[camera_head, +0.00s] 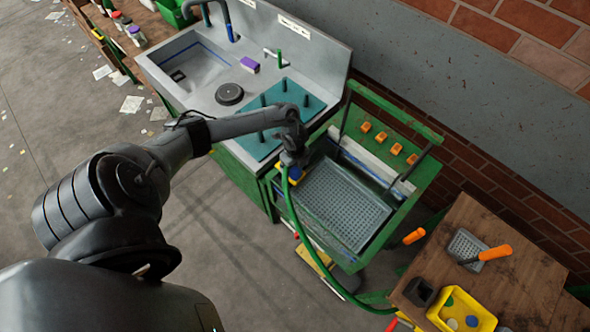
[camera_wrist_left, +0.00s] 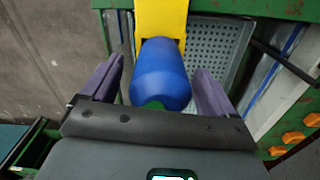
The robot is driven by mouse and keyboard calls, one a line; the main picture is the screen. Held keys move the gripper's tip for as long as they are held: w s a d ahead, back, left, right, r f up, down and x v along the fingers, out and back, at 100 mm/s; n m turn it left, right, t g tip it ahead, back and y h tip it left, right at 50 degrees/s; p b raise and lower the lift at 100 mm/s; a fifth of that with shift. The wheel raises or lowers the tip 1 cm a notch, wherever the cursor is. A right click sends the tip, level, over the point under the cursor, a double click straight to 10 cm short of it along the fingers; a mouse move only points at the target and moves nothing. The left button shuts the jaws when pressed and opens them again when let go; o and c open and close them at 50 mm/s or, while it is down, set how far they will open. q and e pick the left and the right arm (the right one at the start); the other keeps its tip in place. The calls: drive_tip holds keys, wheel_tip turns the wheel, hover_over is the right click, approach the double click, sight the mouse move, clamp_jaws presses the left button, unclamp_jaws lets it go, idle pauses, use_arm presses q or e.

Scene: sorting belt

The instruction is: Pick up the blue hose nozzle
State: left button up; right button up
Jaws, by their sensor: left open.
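The blue hose nozzle (camera_wrist_left: 160,75) is in the middle of the left wrist view, with its far end at a yellow holder (camera_wrist_left: 160,18). A bit of green shows at its near end. My left gripper (camera_wrist_left: 157,84) is open, with one purple finger on each side of the nozzle and a visible gap on both sides. In the head view, my left gripper (camera_head: 292,158) is at the left edge of the green cart, just over the small blue nozzle (camera_head: 295,173), which it partly hides. My right gripper is not in view.
A green hose (camera_head: 291,213) hangs from the nozzle and curves down to the right. The green cart (camera_head: 405,195) holds a grey perforated tray (camera_head: 345,205). A steel sink (camera_head: 195,65) stands behind. A wooden table (camera_head: 520,270) with a yellow bin (camera_head: 461,309) is at right.

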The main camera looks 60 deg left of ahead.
use_arm(q)
drive_tip(key=shift+f, duration=0.15)
drive_tip(key=c, duration=1.2)
drive_tip(key=shift+r, duration=5)
drive_tip(key=o, duration=0.6)
drive_tip(key=shift+c, duration=0.2)
drive_tip(key=c, duration=0.3)
